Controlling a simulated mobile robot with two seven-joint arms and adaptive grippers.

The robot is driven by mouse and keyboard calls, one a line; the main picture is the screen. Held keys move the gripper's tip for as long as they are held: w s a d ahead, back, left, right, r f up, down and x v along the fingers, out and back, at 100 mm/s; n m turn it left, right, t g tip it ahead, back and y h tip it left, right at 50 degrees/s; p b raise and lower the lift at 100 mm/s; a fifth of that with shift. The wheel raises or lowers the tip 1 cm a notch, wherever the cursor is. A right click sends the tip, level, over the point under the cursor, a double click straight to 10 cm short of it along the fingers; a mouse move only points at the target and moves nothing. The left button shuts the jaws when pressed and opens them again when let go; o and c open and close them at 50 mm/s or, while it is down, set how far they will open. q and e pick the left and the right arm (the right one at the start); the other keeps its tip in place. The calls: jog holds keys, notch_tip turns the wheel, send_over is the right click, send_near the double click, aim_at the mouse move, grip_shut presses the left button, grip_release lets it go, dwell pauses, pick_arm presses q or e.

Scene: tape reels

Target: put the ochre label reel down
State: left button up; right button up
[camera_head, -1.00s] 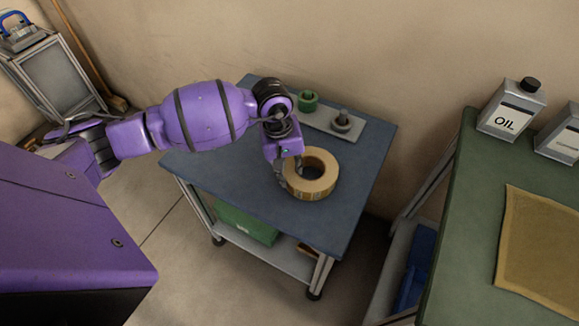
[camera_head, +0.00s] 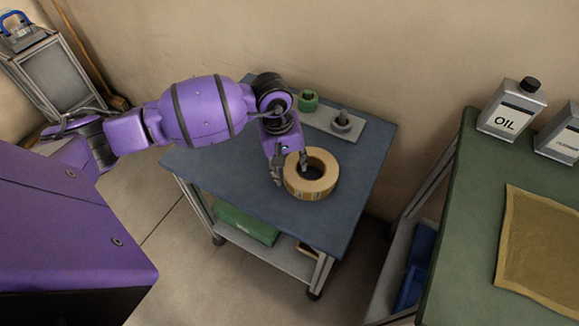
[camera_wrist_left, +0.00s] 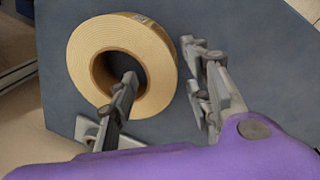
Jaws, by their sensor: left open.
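The ochre label reel (camera_head: 311,191) lies flat on the blue-grey top of the small cart (camera_head: 225,185), near its right front edge. It also shows in the left wrist view (camera_wrist_left: 82,48). My left gripper (camera_head: 290,169) is open around the left part of the reel's ring. In the left wrist view my left gripper (camera_wrist_left: 163,72) has one finger over or in the reel's hole and the other outside the rim, with a visible gap there. Whether the inner finger touches the reel, I cannot tell. My right gripper is not in view.
A grey plate (camera_head: 332,124) with an upright peg (camera_head: 342,121) lies behind the reel, with a green spool-like part (camera_head: 308,101) beside it. A green bench (camera_head: 470,215) at the right holds an oil can (camera_head: 512,110) and a tan mat (camera_head: 540,245). The cart top's left front is clear.

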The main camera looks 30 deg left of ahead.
pick_arm(q)
notch_tip(320, 180, up, 11)
jog(key=s+a, duration=0.1)
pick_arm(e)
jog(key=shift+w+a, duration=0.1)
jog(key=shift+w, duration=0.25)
pick_arm(q)
jog(key=shift+a+f, duration=0.1)
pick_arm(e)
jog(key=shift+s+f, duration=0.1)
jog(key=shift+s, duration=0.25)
